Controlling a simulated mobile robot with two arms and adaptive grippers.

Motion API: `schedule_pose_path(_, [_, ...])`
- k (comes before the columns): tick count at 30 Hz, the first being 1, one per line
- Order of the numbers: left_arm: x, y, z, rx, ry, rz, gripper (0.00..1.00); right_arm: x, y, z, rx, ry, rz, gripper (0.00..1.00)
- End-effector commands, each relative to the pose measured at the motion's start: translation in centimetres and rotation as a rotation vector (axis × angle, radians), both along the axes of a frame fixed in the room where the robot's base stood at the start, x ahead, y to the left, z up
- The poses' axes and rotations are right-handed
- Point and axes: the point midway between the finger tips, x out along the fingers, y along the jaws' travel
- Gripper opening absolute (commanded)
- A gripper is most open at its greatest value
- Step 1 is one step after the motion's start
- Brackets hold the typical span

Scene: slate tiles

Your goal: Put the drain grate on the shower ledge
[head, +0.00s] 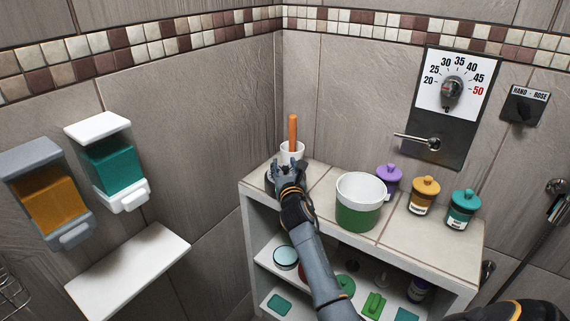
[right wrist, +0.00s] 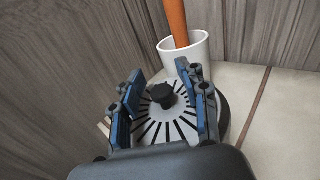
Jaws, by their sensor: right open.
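The drain grate (right wrist: 184,128) is a round grey disc with dark radial slots and a black knob (right wrist: 162,95) at its middle. In the right wrist view it lies in front of the white cup, at the tiled top's edge. My right gripper (right wrist: 163,82) is open, its blue-padded fingers on either side of the knob with gaps to it. In the head view my right gripper (head: 280,173) is at the back left of the shelf unit's top and hides most of the grate. A white ledge (head: 128,270) is on the left wall, bare. My left gripper is not in view.
A white cup (head: 291,152) with an orange handle (head: 293,132) stands just behind the gripper. A green-and-white bucket (head: 360,205) and purple, orange and teal jars stand to its right on the tiled top (head: 415,240). Two dispensers (head: 113,163) hang above the ledge.

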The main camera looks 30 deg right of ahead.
Motion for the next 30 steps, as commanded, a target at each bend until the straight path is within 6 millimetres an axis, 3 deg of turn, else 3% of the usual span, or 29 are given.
schedule_pose_path(4, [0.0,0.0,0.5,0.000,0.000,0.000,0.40,-0.1,0.1,0.6,0.001,0.000,0.000,0.43])
schedule_pose_path(8, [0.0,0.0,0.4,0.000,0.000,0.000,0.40,-1.7,0.7,0.3,-0.003,0.003,0.000,0.43])
schedule_pose_path(21, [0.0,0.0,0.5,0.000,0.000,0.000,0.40,-9.3,4.4,0.3,0.000,0.001,0.000,0.43])
schedule_pose_path(30, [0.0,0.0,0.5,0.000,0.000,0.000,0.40,-10.9,5.2,0.5,0.000,0.000,0.000,0.43])
